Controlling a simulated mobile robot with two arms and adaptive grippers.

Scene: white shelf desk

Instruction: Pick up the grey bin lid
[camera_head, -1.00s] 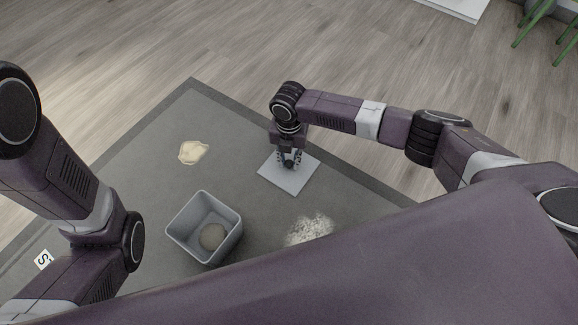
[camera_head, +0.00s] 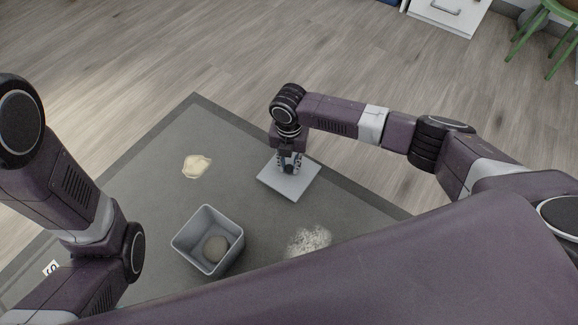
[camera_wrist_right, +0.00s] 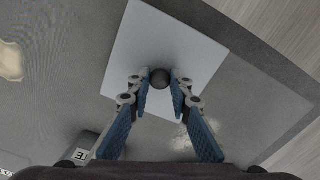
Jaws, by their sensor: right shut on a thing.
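The grey bin lid (camera_head: 298,187) is a flat square plate on or just above the dark grey mat; I cannot tell whether there is a gap below it. My right gripper (camera_head: 290,163) points down at its middle. In the right wrist view the lid (camera_wrist_right: 165,35) lies beyond the fingers, and my right gripper (camera_wrist_right: 159,82) is shut on its dark round knob (camera_wrist_right: 159,77), one finger on each side.
The mat (camera_head: 140,185) carries a pale yellow patch (camera_head: 197,166) behind the bin and a white powdery patch (camera_head: 309,241) in front of the lid. Wooden floor surrounds it. A white cabinet (camera_head: 450,14) and a green stool (camera_head: 535,38) stand far off at the top right.

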